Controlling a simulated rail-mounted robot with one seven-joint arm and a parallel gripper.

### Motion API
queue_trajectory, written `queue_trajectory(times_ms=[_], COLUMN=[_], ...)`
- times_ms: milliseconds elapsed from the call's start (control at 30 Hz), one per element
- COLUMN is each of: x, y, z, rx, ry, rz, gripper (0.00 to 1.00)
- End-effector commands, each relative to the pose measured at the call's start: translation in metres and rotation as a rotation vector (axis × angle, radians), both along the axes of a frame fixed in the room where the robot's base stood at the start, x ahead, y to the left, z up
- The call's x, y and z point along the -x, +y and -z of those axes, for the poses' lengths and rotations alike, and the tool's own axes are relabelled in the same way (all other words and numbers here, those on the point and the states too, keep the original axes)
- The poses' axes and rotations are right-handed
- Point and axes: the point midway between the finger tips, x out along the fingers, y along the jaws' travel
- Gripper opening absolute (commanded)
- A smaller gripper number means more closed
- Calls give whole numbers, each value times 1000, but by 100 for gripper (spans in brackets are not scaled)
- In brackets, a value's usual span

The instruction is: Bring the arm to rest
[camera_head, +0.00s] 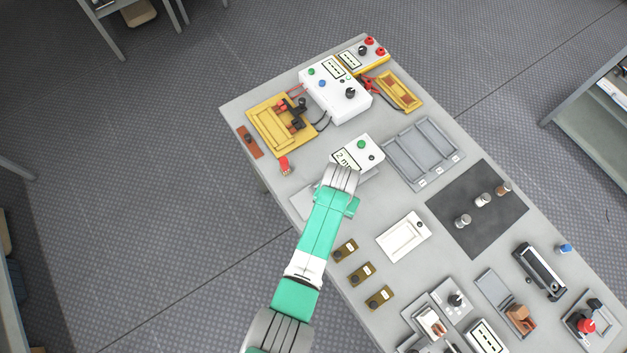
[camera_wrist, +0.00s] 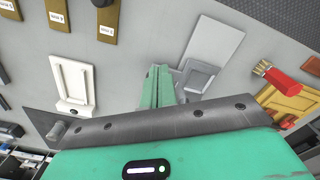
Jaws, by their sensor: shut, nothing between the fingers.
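My arm (camera_head: 318,235) reaches from the bottom of the head view up over the left side of the grey workbench (camera_head: 395,150). Its wrist end covers part of a flat grey plate beside the white meter box with a green knob (camera_head: 357,153). My gripper's fingers are hidden below the wrist in the head view. In the wrist view, my gripper (camera_wrist: 157,72) shows as teal fingers closed together, with nothing held. I cannot tell how far the fingertips are above the bench.
A white instrument (camera_head: 338,93) and yellow fixture (camera_head: 283,125) stand at the far end. A grey tray (camera_head: 422,152), black mat (camera_head: 476,207) with several cylinders, and white plate (camera_head: 403,236) lie right of the arm.

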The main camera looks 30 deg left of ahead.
Motion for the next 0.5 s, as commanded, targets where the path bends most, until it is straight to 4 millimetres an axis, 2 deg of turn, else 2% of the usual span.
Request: queue_trajectory(times_ms=[33, 100, 500], x=[0, 0, 0], y=[0, 0, 0], z=[-12, -19, -16], rx=[0, 0, 0], ry=[0, 0, 0], rz=[0, 0, 0], gripper=[0, 0, 0])
